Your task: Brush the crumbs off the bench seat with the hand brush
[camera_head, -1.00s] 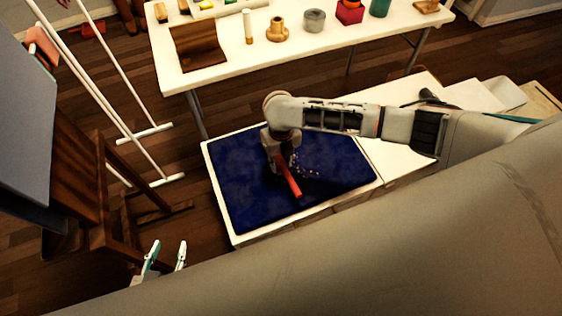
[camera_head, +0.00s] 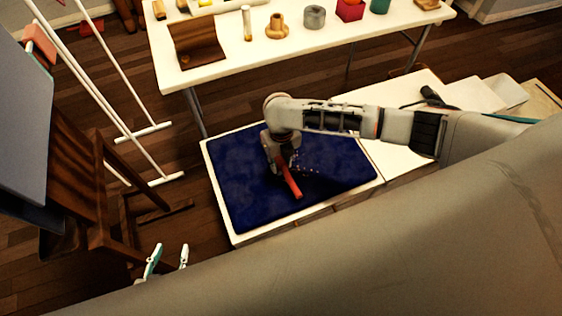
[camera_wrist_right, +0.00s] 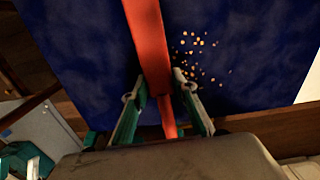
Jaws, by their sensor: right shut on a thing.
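The bench seat is a dark blue cushion (camera_head: 235,190) on a white bench. Light crumbs (camera_head: 308,163) lie scattered near its middle, just right of my right gripper; they also show in the right wrist view (camera_wrist_right: 196,57). My right gripper (camera_wrist_right: 160,97) is shut on the red hand brush (camera_wrist_right: 148,45), with a finger on each side of it. In the head view the brush (camera_head: 289,181) slants down across the cushion; its bristles are not visible, and I cannot tell whether it touches the cushion. My left gripper (camera_head: 168,262) is at the lower left, open and empty, away from the bench.
A wooden chair (camera_head: 85,180) and a white rack (camera_head: 110,95) stand at left.

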